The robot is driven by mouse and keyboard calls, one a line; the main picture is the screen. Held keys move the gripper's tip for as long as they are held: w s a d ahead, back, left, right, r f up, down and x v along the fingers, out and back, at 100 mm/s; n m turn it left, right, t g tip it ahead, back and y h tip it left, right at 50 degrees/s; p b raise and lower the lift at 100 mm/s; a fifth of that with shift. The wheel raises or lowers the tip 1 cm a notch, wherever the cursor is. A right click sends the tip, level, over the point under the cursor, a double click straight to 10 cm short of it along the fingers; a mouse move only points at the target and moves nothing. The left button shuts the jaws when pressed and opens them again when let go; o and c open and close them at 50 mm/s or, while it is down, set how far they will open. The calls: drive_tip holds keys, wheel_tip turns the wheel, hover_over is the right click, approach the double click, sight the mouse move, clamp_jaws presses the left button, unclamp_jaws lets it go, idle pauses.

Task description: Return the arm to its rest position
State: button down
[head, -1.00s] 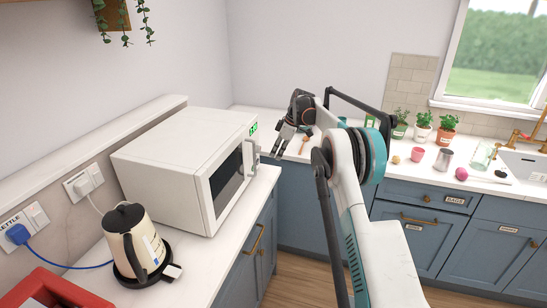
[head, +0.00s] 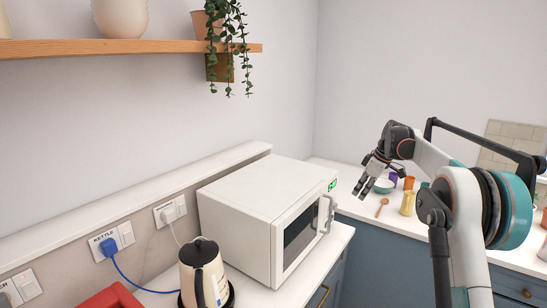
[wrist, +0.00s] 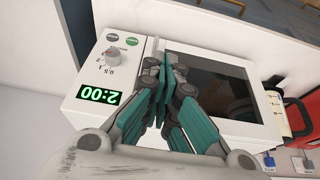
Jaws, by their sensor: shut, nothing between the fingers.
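My gripper (head: 362,190) is shut and empty. In the head view it hangs at the end of my bent arm, right of the white microwave (head: 250,215), pointing down and left. In the wrist view my gripper (wrist: 162,95) shows its teal and grey fingers drawn together in front of the microwave (wrist: 90,75). The microwave's door is closed, and its green display (wrist: 101,95) reads 2:00. It stands on the left counter. I cannot tell from the pictures whether the fingertips touch it, but in the head view a gap shows between them.
A cream kettle (head: 203,272) stands in front of the microwave, with a blue cord to the wall socket. A shelf (head: 140,47) with a trailing plant (head: 228,50) hangs above. A teal bowl (head: 383,186), a wooden spoon (head: 382,206) and cups are on the back counter.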

drive_tip(key=s+a+r+m+t+h+b, duration=0.1)
drive_tip(key=s+a+r+m+b, duration=0.25)
drive_tip(key=s, duration=0.95)
drive_tip(key=s+a+r+m+t+h+b, duration=0.15)
drive_tip(key=s+a+r, duration=0.45)
drive_tip(key=s, duration=0.6)
drive_tip(key=s+a+f+m+b, duration=0.1)
drive_tip(key=s+f, duration=0.4)
drive_tip(key=s, duration=0.3)
drive_tip(key=s+a+f+m+t, duration=0.1)
drive_tip(key=s+f+m, duration=0.1)
drive_tip(key=s+f, duration=0.3)
drive_tip(key=s+a+f+m+t+b, duration=0.1)
drive_tip(key=s+f, duration=0.5)
drive_tip(key=s, duration=0.6)
drive_tip(key=shift+s+a+m+h+b, duration=0.2)
drive_tip(key=shift+a+m+h+b, duration=0.15)
drive_tip(key=shift+a+m, duration=0.3)
drive_tip(key=shift+d, duration=0.1)
